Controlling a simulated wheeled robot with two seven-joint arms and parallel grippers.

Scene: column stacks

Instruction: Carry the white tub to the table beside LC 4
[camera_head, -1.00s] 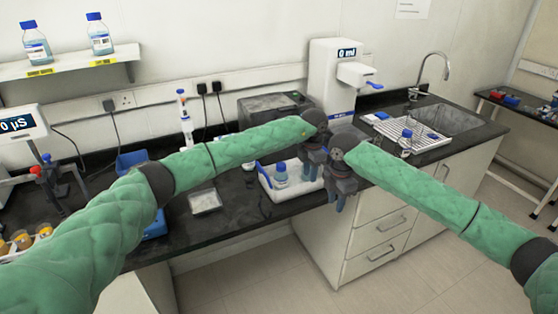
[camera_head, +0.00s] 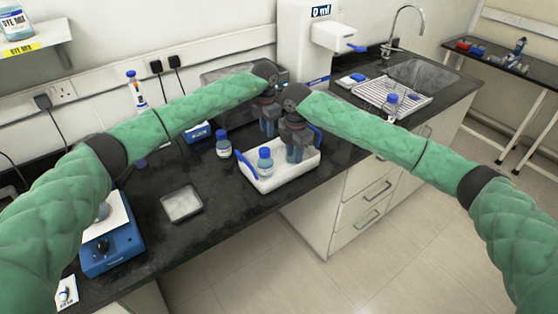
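The white tub (camera_head: 279,180) stands on the dark bench near its front edge, with blue handles at its left and far right ends. A small blue-capped bottle (camera_head: 265,162) stands inside it. My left gripper (camera_head: 268,134) points down over the tub's far side. My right gripper (camera_head: 294,160) points down in front of it, over the tub's inside, and hides part of the tub. Neither visibly grips a handle. The finger gaps are too small to tell. No LC 4 label is readable in view.
A blue-capped bottle (camera_head: 223,144) stands just left of the tub. A square dish (camera_head: 181,204) and a blue instrument (camera_head: 113,240) are further left. A drying rack (camera_head: 380,98) and sink lie right. Another table (camera_head: 508,68) stands at the far right, across open floor.

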